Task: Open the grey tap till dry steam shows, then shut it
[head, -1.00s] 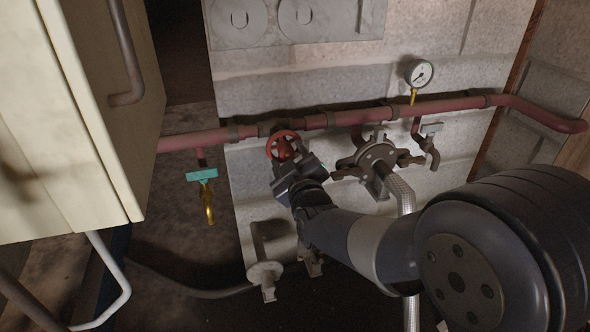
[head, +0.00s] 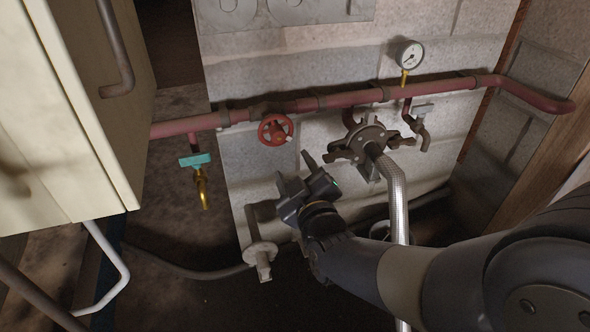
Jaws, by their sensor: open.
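The grey tap (head: 424,112) has a small grey handle and a downturned spout. It hangs below the red pipe, right of the flanged coupling and under the gauge. No steam shows at its spout. My gripper (head: 294,171) is open and empty, to the left of the grey tap and lower in the picture. It is below the red handwheel and apart from it. Nothing hides the grey tap's handle.
A red handwheel (head: 275,129) and a teal-handled brass tap (head: 196,160) sit along the red pipe (head: 350,98). A round gauge (head: 409,54) stands above. A flanged coupling (head: 366,139) with a braided hose (head: 394,190) lies between my gripper and the grey tap. A cream cabinet (head: 75,120) is at left.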

